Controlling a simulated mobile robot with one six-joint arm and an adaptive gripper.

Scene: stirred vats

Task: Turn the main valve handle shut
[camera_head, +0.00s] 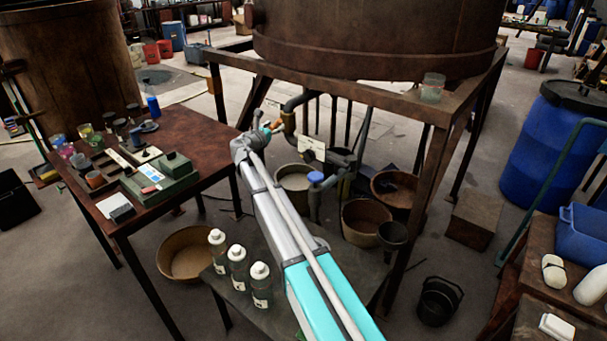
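My arm reaches from the bottom of the view up to the pipework under the big rusty vat (380,40). My gripper (273,127) is at the dark bent pipe (290,106), small and partly hidden by my own wrist. A small orange-brown piece (279,123) shows right at the gripper's end; it may be the main valve handle, but I cannot tell whether the gripper touches it or holds it. The finger gap is not clear. A blue round cap or handle (315,177) sits on a lower pipe, to the right of my arm.
A steel frame (440,110) carries the vat, with a glass jar (432,88) on its corner. Buckets (362,221) stand below. A cluttered table (185,125) is on the left. White-capped bottles (238,265) stand close left of my arm. A blue drum (545,145) is on the right.

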